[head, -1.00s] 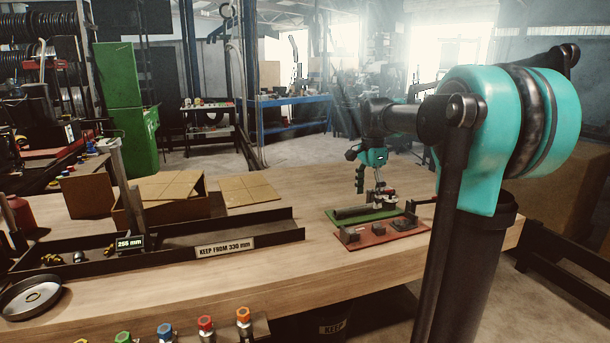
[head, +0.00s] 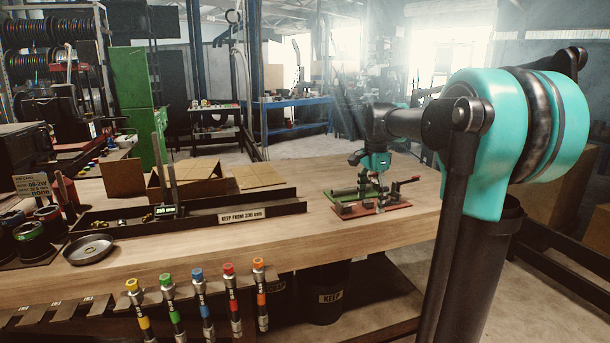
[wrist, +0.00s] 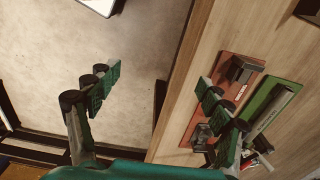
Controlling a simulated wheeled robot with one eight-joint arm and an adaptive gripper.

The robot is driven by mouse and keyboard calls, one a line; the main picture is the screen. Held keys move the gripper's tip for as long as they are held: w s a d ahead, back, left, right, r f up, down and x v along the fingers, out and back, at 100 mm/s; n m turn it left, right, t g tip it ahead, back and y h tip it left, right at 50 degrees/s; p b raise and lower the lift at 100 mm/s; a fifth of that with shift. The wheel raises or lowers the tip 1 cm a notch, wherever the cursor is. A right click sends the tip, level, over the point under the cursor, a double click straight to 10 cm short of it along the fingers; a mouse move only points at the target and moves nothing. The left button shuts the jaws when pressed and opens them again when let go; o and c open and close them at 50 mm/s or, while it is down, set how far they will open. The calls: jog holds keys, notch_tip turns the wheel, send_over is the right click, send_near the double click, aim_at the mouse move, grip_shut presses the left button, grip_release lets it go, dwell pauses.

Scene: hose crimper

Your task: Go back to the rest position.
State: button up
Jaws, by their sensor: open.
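My gripper (head: 368,184) hangs at the end of my teal and black arm, in front of or above the red and green fixture boards at the bench's right end. In the wrist view my gripper (wrist: 159,82) has its two green-padded fingers wide apart with nothing between them. The left finger shows against the floor, and the right finger overlaps the red board (wrist: 222,72). The green board (wrist: 262,100) lies beside it with a grey bar on it. My gripper's exact height above the boards is unclear.
The wooden bench (head: 300,238) carries a long black trough (head: 110,222) with a length display (head: 166,211), a cardboard box (head: 185,185) and a round metal dish (head: 89,250). Several hoses with coloured caps hang at the front. The floor at right is partly clear.

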jog(key=s+f+n+t, duration=0.4)
jog(key=s+f+n, duration=1)
jog(key=s+f, duration=0.8)
notch_tip(320, 180, down, 2)
jog(key=shift+s+a+f, duration=0.25)
jog(key=shift+s+a, duration=0.05)
jog(key=shift+s, duration=0.1)
